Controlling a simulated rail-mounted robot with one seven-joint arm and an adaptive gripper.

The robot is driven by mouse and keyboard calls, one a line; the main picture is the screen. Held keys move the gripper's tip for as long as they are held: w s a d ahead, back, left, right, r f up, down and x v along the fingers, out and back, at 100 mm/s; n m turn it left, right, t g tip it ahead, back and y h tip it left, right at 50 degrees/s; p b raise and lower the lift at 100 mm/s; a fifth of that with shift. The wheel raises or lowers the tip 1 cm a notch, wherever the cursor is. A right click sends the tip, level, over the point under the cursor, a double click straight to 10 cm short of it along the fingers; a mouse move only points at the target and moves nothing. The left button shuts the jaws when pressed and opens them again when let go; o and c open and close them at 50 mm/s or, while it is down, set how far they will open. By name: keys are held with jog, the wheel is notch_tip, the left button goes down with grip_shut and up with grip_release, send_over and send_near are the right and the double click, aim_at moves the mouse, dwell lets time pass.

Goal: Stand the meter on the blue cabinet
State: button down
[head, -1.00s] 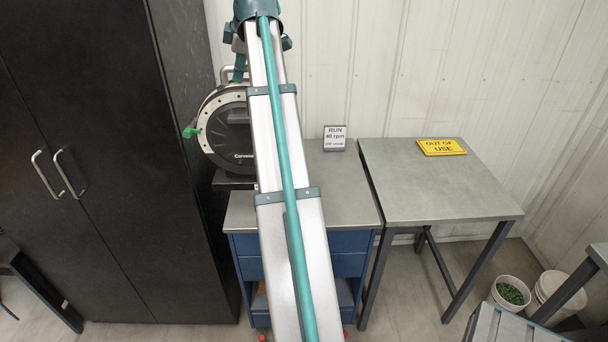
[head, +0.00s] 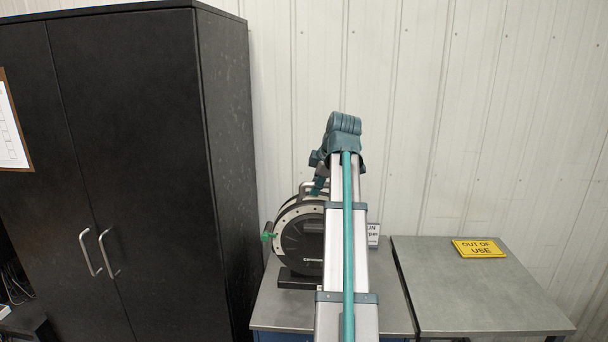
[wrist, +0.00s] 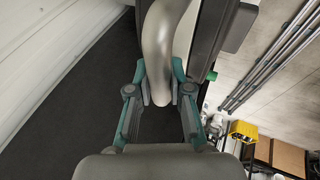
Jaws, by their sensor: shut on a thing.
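The meter (head: 302,240) is a round black drum with a pale rim, a green knob on its left and a dark base. In the head view it is upright over the grey top of the blue cabinet (head: 276,314). The arm hides its right part. My gripper (wrist: 160,90) is shut on the meter's silver curved handle, which also shows in the wrist view (wrist: 162,35). In the head view my gripper (head: 315,187) is at the top of the meter. I cannot tell whether the base touches the cabinet top.
A tall black cupboard (head: 130,160) stands close on the left. A small white sign (head: 373,234) stands behind my arm. A grey table (head: 470,300) with a yellow "OUT OF USE" sign (head: 479,248) adjoins on the right. A pale panelled wall (head: 490,120) is behind.

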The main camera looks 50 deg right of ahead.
aim_at(325, 196)
jog(key=shift+s+d+f+p, duration=0.35)
jog(key=shift+d+f, duration=0.4)
jog(key=shift+f, duration=0.15)
jog(key=shift+s+d+f+p, duration=0.2)
jog(key=shift+d+f+p, duration=0.15)
jog(key=shift+d+f, duration=0.45)
jog(key=shift+f+p, duration=0.45)
jog(key=shift+f, duration=1.4)
jog(key=c, duration=1.1)
grip_release()
jog(key=shift+s+f, duration=0.1)
jog(key=shift+s, duration=0.05)
jog(key=b+v, duration=0.3)
jog(key=v, duration=0.9)
jog(key=shift+a, duration=0.1)
